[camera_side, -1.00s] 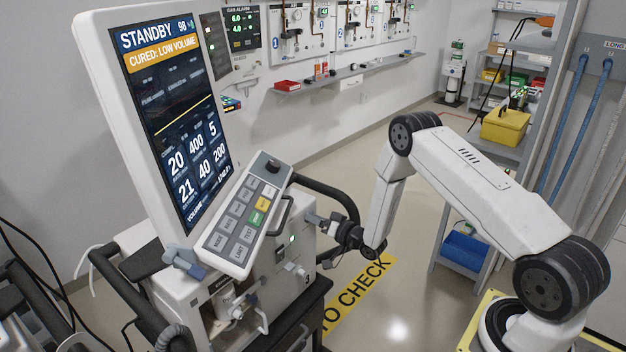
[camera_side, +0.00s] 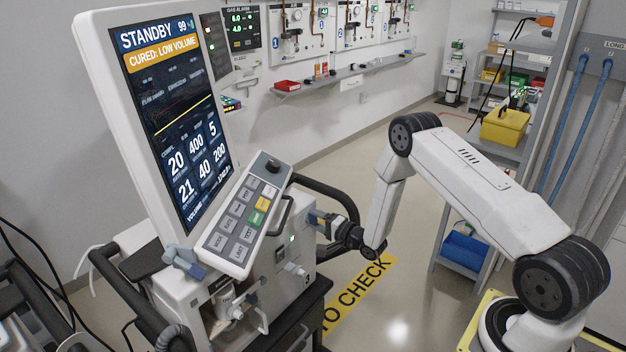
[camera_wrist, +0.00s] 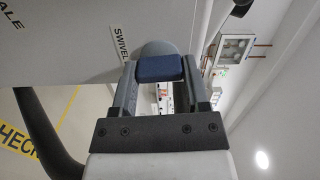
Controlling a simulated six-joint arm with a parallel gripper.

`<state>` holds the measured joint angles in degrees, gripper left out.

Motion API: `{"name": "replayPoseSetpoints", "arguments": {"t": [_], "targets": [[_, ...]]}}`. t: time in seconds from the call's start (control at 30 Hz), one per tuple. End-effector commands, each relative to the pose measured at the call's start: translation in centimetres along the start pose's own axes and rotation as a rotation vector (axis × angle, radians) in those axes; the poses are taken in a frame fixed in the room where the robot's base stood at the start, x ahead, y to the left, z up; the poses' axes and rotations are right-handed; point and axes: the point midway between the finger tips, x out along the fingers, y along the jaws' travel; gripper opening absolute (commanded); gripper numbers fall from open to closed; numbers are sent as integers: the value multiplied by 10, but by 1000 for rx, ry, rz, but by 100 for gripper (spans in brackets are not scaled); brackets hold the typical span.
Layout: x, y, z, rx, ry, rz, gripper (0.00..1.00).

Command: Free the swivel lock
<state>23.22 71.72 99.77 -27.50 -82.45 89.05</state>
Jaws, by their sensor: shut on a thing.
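The swivel lock is a dark blue lever (camera_wrist: 159,68) on a rounded grey mount, beside a label reading SWIVEL (camera_wrist: 119,43) in the wrist view. My gripper (camera_wrist: 160,75) has one finger on each side of the blue lever and is shut on it. In the side view my gripper (camera_side: 321,219) is at the right side of the ventilator (camera_side: 290,255), just below the tilted key panel (camera_side: 248,215). The lock is small there and largely hidden by the fingers.
A tall screen (camera_side: 175,110) reading STANDBY stands above the key panel. A black handrail (camera_side: 335,190) curves close behind my gripper. A shelf rack with a yellow box (camera_side: 505,127) is behind my arm. The floor below is open.

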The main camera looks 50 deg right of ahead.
Motion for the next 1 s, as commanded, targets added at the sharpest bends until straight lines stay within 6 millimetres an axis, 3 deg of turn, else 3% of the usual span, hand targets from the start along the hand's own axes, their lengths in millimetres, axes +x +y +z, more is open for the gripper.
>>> {"name": "replayPoseSetpoints", "arguments": {"t": [0.7, 0.73, 0.8, 1.0], "targets": [[0, 0, 0, 103, 1, 0, 0], [0, 0, 0, 103, 1, 0, 68], [0, 0, 0, 102, 1, 0, 91], [0, 0, 0, 101, 1, 0, 94]]}}
